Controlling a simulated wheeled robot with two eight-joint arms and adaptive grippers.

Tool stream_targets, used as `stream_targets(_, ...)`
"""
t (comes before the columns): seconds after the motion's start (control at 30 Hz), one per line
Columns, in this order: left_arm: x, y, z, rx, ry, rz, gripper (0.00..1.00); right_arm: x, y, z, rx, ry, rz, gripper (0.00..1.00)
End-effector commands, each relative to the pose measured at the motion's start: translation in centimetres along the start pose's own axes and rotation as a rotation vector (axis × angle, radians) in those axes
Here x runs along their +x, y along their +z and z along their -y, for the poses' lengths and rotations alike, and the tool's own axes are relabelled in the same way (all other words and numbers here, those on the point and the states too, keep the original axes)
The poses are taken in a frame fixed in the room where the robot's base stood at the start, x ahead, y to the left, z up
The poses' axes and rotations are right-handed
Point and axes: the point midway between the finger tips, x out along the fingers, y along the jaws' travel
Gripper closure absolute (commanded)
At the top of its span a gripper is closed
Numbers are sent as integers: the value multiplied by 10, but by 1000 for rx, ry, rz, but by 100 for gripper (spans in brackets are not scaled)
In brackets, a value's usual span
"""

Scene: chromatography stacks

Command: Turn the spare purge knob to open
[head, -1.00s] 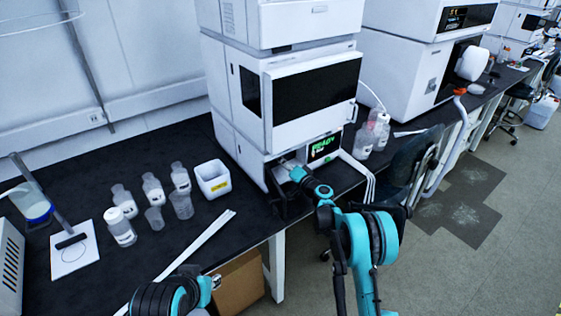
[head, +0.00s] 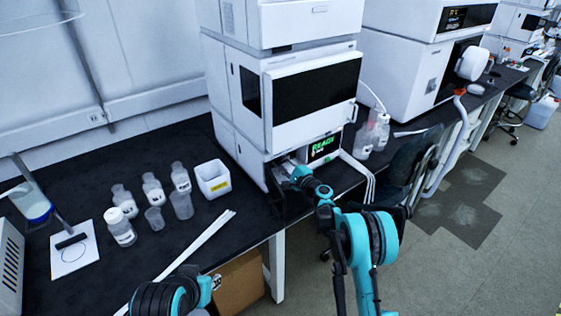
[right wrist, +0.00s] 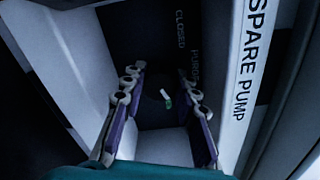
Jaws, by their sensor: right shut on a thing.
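The spare pump's purge knob (right wrist: 153,112) is dark and poorly lit in the right wrist view, with a small pale and green mark (right wrist: 166,98) on it. My right gripper (right wrist: 163,103) has one finger on each side of the knob and is shut on it. The words CLOSED and PURGE are on the dark panel beyond. In the head view my right gripper (head: 284,170) reaches into the low opening of the white instrument stack (head: 235,100), where the knob is hidden. Only part of my left arm shows at the bottom; its gripper is out of view.
A white SPARE PUMP panel (right wrist: 247,75) stands close to the right finger. A lit green READY display (head: 324,146) is right of my wrist. Bottles (head: 122,227), beakers and a white bin (head: 213,179) stand on the black bench to the left.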

Motion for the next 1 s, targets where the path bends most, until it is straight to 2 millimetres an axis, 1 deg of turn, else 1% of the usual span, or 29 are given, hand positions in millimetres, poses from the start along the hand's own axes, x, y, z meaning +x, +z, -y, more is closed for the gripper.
stream_targets(0.2,0,0,0,0,0,0,71,0,0,-1,178,1,0,100)
stream_targets(0.5,0,0,0,0,0,0,71,0,0,-1,348,1,0,100)
stream_targets(0.73,0,0,0,0,0,0,71,0,0,-1,407,1,0,100)
stream_targets(1.0,0,0,0,0,0,0,71,0,0,-1,421,1,0,100)
